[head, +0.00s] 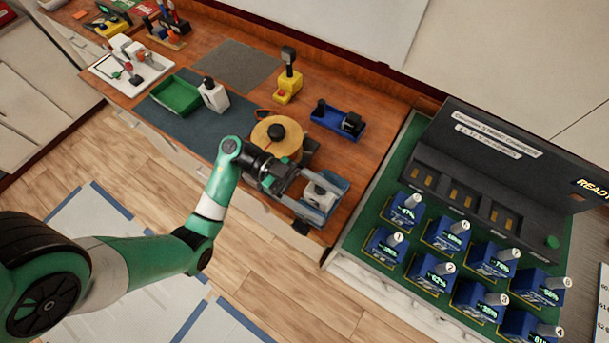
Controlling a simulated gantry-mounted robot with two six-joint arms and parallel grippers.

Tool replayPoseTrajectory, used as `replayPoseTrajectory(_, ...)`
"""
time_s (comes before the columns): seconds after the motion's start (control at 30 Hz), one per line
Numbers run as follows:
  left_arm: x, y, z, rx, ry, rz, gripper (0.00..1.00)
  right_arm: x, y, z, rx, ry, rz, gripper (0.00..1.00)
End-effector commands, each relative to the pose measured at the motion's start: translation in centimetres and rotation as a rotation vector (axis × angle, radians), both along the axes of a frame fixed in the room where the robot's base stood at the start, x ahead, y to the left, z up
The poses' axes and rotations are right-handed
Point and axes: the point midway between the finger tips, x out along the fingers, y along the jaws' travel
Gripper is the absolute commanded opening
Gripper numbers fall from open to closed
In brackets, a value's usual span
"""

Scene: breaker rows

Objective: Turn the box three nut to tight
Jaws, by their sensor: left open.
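The box with the label 3 (474,303) is a blue box in the front row on the green board (345,243) at the right. A grey cylinder (494,299) sticks up at its right side beside the round 3 label. The percentage on its face is too small to read surely. My left gripper (323,197) is open, above the wooden bench's right front edge, well left of the boxes. A pale block (318,193) shows between its fingers; I cannot tell whether they touch it. My right gripper is not in view.
Several similar numbered blue boxes stand close around box three in two rows. Behind them is a dark panel (470,185) with a READY display.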

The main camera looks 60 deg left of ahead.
Motion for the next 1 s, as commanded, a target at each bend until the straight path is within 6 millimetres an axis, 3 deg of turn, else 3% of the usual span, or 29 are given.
replayPoseTrajectory(0.1, -2.4, -1.2, 1.2, 0.001, -0.002, 0.002, 0.74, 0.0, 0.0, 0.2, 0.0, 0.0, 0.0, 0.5)
replayPoseTrajectory(0.33, -5.4, -2.7, 2.6, 0.001, -0.002, 0.002, 0.74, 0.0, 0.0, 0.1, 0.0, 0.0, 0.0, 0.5)
replayPoseTrajectory(1.0, -5.8, -3.1, 2.9, 0.001, -0.002, -0.002, 0.74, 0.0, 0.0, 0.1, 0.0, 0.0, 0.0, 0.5)
